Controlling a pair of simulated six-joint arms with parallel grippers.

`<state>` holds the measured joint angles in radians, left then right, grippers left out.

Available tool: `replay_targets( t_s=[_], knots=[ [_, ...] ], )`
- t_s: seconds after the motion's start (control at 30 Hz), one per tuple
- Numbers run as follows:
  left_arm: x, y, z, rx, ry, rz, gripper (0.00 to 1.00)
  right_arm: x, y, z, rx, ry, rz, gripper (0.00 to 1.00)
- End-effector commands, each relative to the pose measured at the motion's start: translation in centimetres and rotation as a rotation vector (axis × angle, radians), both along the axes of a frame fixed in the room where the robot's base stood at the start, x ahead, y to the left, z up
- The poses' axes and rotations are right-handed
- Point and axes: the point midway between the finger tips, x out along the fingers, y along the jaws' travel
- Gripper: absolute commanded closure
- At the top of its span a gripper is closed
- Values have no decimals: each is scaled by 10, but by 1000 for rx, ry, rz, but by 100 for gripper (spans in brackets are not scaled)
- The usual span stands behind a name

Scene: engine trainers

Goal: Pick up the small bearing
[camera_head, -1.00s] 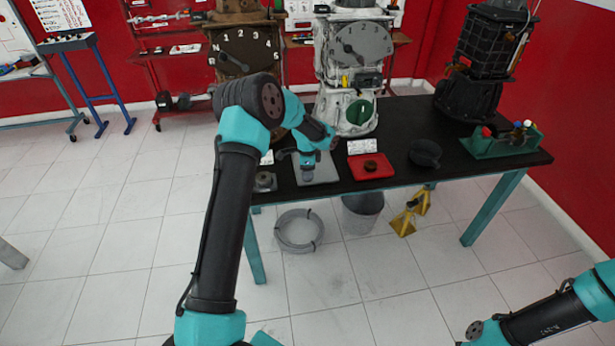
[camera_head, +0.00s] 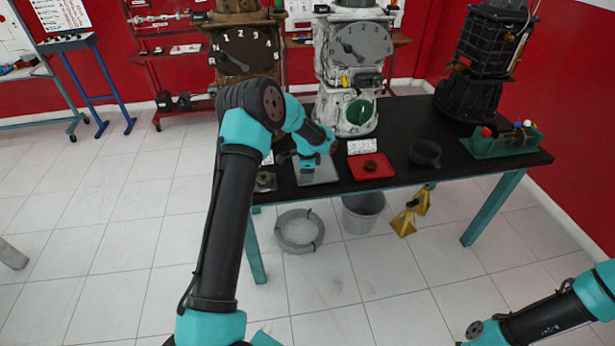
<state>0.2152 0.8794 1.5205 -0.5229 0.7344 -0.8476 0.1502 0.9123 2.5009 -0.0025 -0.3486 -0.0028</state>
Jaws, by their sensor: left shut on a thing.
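My left gripper (camera_head: 309,166) reaches over the grey tray (camera_head: 325,177) near the front left of the black table. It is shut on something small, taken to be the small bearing. The held thing is too small and too much covered by the fingers to make out. A brown ring-shaped part (camera_head: 370,166) lies on the red tray (camera_head: 386,171) to the right of the grey one. A grey round part (camera_head: 265,180) sits at the table's left front corner. My right arm enters at the lower right, with its gripper out of view.
The black table (camera_head: 405,178) also holds a dark round bowl-like part (camera_head: 425,153) and a green rack (camera_head: 500,145) at the right. A white gearbox (camera_head: 346,75) stands behind the trays.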

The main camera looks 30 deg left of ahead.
Motion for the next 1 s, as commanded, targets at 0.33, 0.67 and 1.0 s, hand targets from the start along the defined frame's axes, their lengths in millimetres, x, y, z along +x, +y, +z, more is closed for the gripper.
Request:
replay_targets(
  t_s=[0.33, 0.67, 1.0],
  knots=[
    [0, 0, 4, 1, -1, 0, 79, 0, 0, 0, 0, 0, 0, 57],
    [1, 1, 37, 1, -4, 1, 79, 0, 0, 0, 0, 0, 0, 57],
    [-42, -26, 41, 0, 2, -2, 79, 0, 0, 0, 0, 0, 0, 57]
  ],
)
